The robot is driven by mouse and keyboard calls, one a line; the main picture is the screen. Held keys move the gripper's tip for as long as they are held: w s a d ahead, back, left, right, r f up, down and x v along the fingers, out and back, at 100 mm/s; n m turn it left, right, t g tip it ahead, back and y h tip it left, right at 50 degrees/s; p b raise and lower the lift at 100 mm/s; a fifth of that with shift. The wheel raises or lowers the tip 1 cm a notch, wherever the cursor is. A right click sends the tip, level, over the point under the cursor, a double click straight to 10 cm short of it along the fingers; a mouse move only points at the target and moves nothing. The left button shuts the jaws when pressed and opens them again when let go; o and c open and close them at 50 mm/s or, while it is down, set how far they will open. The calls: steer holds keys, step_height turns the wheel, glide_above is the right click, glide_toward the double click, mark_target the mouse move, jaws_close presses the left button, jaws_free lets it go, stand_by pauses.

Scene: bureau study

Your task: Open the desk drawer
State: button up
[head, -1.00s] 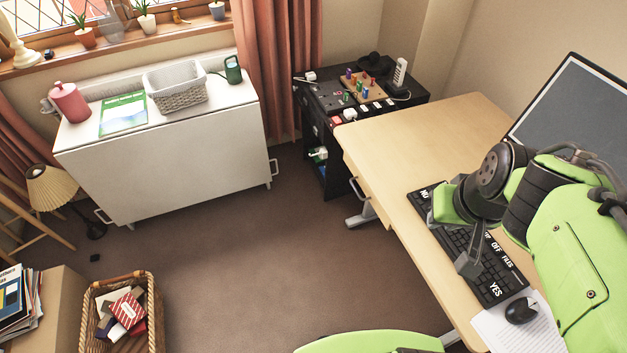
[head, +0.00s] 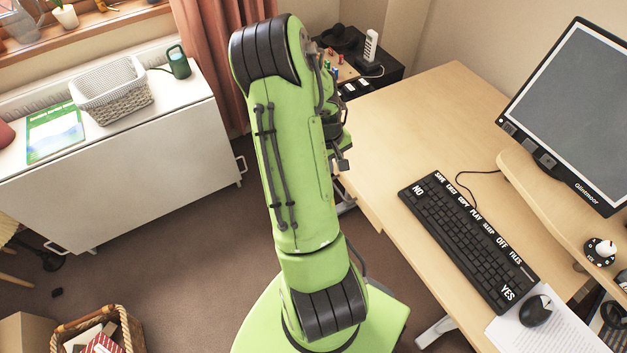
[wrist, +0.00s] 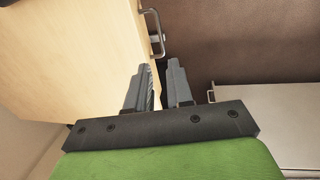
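The light wood desk (head: 440,110) stands right of centre in the head view. A metal pull handle (wrist: 155,33) shows on its wooden front at the top middle of the wrist view. In the head view my arm hides the handle. My gripper (wrist: 160,67) is open, with a clear gap between its two dark fingers and nothing held. In the wrist view its fingertips lie a little below the handle, apart from it. In the head view only a small part of my gripper shows beside the desk's left edge. I cannot tell whether the drawer is fully closed.
A keyboard (head: 467,243), a mouse (head: 536,310) and a monitor (head: 575,110) are on the desk. A white cabinet (head: 130,175) stands at the left. A dark side unit (head: 385,65) stands behind the desk. A wicker basket (head: 125,325) sits on the floor, lower left. Carpet between is clear.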

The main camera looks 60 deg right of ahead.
mark_target(341, 193)
steer(key=f+b, duration=0.1)
steer(key=f, duration=0.4)
steer(key=s+d+f+b, duration=0.1)
steer(key=f, duration=0.4)
steer(key=d+f+b, duration=0.1)
steer(key=f+b, duration=0.1)
steer(key=f, duration=0.3)
steer(key=shift+s+d+f, duration=0.1)
steer(key=shift+s+d, duration=0.05)
steer(key=shift+s, duration=0.25)
jaws_close()
stand_by(0.4)
